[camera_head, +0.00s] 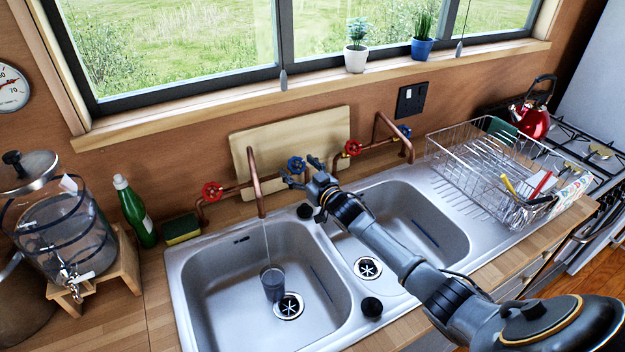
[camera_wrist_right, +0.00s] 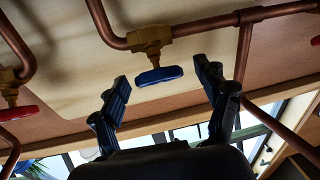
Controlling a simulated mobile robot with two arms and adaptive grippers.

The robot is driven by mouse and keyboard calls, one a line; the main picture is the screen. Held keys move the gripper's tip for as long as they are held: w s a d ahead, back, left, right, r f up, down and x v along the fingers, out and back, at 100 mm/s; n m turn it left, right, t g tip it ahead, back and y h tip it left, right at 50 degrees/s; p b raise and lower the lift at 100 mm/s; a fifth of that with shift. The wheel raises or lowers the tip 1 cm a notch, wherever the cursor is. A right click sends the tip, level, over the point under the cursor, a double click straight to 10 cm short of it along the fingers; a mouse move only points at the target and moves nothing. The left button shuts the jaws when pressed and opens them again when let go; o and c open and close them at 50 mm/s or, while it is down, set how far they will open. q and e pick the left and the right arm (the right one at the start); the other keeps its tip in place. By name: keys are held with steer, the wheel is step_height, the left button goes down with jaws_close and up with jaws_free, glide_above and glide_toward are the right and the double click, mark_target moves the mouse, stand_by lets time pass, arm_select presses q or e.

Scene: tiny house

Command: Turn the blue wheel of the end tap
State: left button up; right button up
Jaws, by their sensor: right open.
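A blue wheel (camera_head: 296,165) sits on the left copper tap, against the wooden board. It also shows in the right wrist view (camera_wrist_right: 158,76), seen edge-on below its brass valve. My right gripper (camera_head: 301,173) is open in front of this wheel. In the wrist view its two fingers (camera_wrist_right: 163,80) stand on either side of the wheel, with a gap to it on both sides. A second blue wheel (camera_head: 404,131) is at the right end of the right tap, apart from the gripper. My left gripper is not in view.
Red wheels (camera_head: 212,192) and (camera_head: 353,148) sit on the same pipes. A thin water stream falls from the left spout (camera_head: 256,184) into a cup (camera_head: 273,284) in the left basin. A dish rack (camera_head: 475,150), green bottle (camera_head: 135,210) and sponge (camera_head: 182,229) stand around the sink.

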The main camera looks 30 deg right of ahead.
steer(key=s, duration=1)
steer(key=shift+s+d, duration=0.35)
steer(key=shift+d, duration=0.1)
stand_by(6.5)
